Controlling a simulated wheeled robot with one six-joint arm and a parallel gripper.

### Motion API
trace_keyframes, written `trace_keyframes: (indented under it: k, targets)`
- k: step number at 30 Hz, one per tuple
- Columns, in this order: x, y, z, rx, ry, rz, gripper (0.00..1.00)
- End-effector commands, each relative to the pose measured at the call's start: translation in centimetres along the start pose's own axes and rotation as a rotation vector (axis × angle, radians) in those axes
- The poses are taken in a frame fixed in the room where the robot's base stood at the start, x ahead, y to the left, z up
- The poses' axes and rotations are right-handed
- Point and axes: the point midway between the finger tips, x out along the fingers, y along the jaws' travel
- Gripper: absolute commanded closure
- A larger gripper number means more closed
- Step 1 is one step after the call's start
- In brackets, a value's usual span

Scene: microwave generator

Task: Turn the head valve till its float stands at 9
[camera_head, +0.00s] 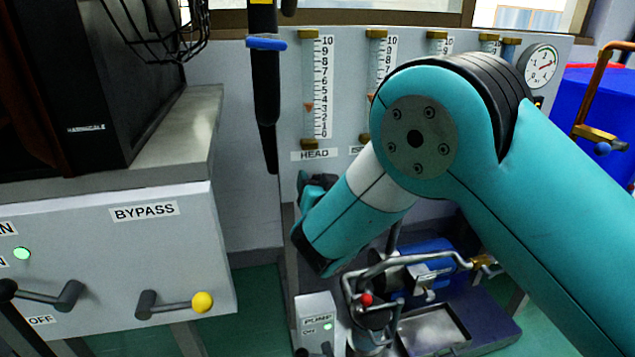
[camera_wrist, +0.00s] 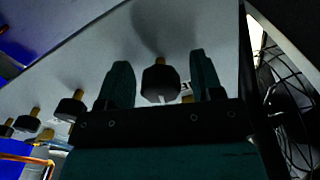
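The head gauge (camera_head: 320,90) hangs on the grey panel above the HEAD label (camera_head: 316,155). Its small orange float (camera_head: 308,107) stands at about 3. In the wrist view, a dark faceted valve knob (camera_wrist: 160,82) on a brass stem sits between the fingers of my gripper (camera_wrist: 160,78). It is the end knob of the row, which fits the head valve. My gripper is open, with a narrow gap visible on each side of the knob. In the head view my arm hides the knob, and only part of my gripper shows below the label.
Other valve knobs (camera_wrist: 70,107) run in a row to the left in the wrist view. A black hanging strap with a blue clip (camera_head: 266,43) is left of the head gauge. The bypass cabinet (camera_head: 120,255) stands at left; a pump with pipes (camera_head: 400,270) is below my arm.

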Motion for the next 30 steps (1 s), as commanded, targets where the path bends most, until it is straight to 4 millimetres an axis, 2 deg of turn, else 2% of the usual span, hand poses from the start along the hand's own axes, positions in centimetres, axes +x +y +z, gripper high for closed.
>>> trace_keyframes:
  k: [1,6,19,30]
  targets:
    - [-0.01,-0.01,0.00,0.000,0.000,0.000,0.51]
    - [-0.03,-0.01,-0.01,0.000,0.000,0.000,0.89]
    - [-0.05,0.02,0.01,-0.078,0.000,0.000,0.89]
    - [-0.06,0.04,-0.02,-0.374,-0.001,0.000,0.89]
